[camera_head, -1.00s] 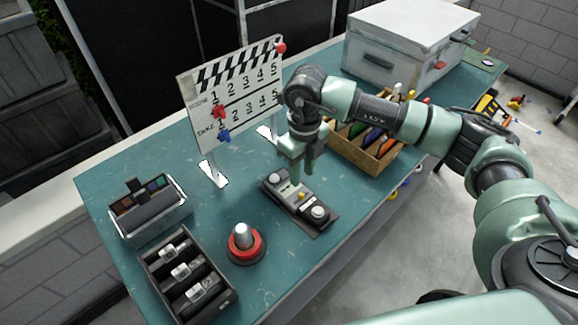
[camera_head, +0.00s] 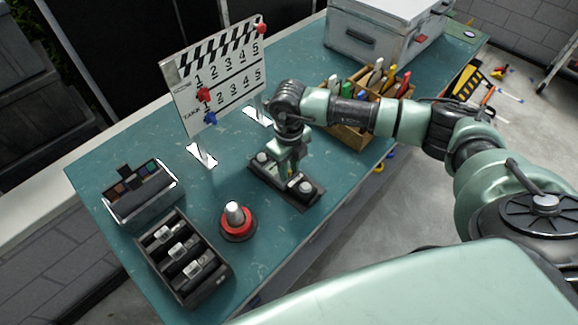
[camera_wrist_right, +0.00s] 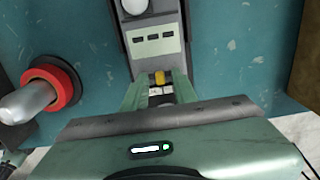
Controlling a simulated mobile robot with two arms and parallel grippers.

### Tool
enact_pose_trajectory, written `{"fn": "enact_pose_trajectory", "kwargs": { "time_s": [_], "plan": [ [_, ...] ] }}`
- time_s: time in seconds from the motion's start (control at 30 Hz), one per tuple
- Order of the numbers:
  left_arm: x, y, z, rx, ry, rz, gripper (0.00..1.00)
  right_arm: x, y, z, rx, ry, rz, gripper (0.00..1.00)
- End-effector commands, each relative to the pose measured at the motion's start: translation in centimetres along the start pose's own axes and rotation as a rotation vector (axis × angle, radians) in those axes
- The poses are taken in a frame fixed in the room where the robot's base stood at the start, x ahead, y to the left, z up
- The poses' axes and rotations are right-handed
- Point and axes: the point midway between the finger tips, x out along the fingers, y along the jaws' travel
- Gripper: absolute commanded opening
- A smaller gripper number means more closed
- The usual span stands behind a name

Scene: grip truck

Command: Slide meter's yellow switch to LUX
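The meter (camera_head: 313,191) is a long dark device with a pale round knob near each end, lying on the teal table. My right gripper (camera_head: 287,172) is down over its middle and hides the yellow switch in the head view. In the right wrist view, the yellow switch (camera_wrist_right: 159,77) shows between the two green fingertips of my right gripper (camera_wrist_right: 160,84). The fingers stand apart on either side of it; I cannot tell whether they touch it. A pale label plate (camera_wrist_right: 154,40) with three dark marks lies beyond the switch; its lettering is unreadable. My left gripper is out of view.
A red-based beacon (camera_head: 237,222) stands left of the meter. A clapperboard (camera_head: 217,75) stands behind it, with a wooden tool box (camera_head: 347,139) at the right.

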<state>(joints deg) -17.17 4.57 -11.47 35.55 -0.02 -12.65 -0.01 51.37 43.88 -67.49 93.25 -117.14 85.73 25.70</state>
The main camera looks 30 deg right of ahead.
Motion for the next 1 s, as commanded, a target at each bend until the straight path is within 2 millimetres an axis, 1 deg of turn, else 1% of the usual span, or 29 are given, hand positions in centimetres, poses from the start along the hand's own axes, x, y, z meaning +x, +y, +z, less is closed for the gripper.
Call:
{"fn": "enact_pose_trajectory", "kwargs": {
  "time_s": [0.03,0.07,0.1,1.0],
  "plan": [
    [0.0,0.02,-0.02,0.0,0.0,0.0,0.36,-0.02,0.0,0.01,0.0,0.0,0.0,0.1],
    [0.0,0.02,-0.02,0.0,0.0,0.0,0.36,-0.03,0.0,0.01,0.0,0.0,0.0,0.02],
    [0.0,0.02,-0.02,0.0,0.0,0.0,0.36,-0.03,0.0,0.02,0.0,0.0,0.0,0.0],
    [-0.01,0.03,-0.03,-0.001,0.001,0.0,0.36,-0.12,-0.03,0.07,0.0,-0.002,0.0,0.0]
  ]
}}
